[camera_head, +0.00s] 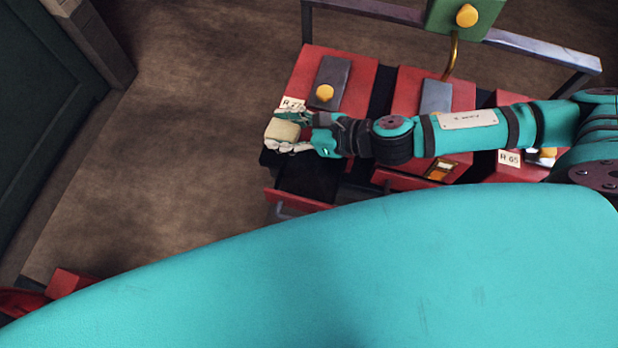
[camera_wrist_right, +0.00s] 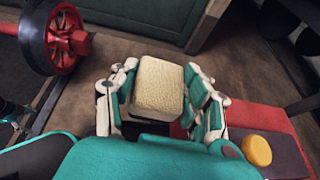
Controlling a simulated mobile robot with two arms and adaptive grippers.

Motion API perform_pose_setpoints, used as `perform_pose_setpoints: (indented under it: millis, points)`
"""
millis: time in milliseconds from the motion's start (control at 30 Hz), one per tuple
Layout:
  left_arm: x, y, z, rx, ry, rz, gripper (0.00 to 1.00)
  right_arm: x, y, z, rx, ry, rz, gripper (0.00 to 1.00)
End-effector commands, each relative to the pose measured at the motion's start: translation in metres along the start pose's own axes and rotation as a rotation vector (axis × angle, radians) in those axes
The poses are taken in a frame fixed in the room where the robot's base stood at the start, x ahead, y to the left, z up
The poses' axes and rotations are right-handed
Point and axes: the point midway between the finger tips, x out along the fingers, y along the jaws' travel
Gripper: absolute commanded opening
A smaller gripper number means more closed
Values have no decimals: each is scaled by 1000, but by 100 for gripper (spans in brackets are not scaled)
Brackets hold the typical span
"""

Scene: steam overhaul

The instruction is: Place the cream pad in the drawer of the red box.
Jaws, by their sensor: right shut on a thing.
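The cream pad (camera_head: 283,130) is a small block held between the fingers of my right gripper (camera_head: 291,131). It also shows in the right wrist view (camera_wrist_right: 157,88), with the fingers of the right gripper (camera_wrist_right: 160,100) on both sides of it. The left red box (camera_head: 300,75) has a dark plate with a yellow knob on top and a pale label on its front edge. A drawer (camera_head: 308,182) with a dark inside and a red front stands pulled out at that box. The pad is above the drawer's far left part. My left gripper is not in view.
Two more red boxes (camera_head: 407,92) stand to the right, one labelled R 65; the middle one also has a drawer (camera_head: 400,181) partly out. A metal rail (camera_head: 545,50) with a green block runs behind. Brown floor lies open to the left. My turquoise body hides the lower part.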

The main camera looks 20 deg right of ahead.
Motion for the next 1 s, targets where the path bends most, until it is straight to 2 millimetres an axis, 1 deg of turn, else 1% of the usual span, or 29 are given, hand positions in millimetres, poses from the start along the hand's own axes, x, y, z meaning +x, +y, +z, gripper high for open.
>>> perform_pose_setpoints:
  millis: [33,133,300,400,467,533,700,800,900,1000]
  points:
    - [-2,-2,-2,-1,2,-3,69,-8,-5,-12,-8,7,13,11]
    - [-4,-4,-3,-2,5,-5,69,-19,-9,-29,-17,8,44,11]
    - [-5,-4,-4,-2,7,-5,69,-29,-13,-40,-23,0,62,10]
    - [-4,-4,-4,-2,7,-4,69,-31,-14,-44,-26,-1,68,11]
    - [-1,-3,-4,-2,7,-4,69,-29,-15,-51,-25,-1,69,11]
    - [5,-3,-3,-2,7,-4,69,-24,-14,-64,-23,-1,70,11]
    - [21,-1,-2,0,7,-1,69,-6,-13,-105,-19,-1,69,11]
    - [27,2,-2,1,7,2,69,4,-14,-129,-20,-2,68,11]
    - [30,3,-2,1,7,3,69,12,-14,-149,-22,-2,67,11]
    - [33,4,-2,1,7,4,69,18,-14,-164,-23,-3,67,11]
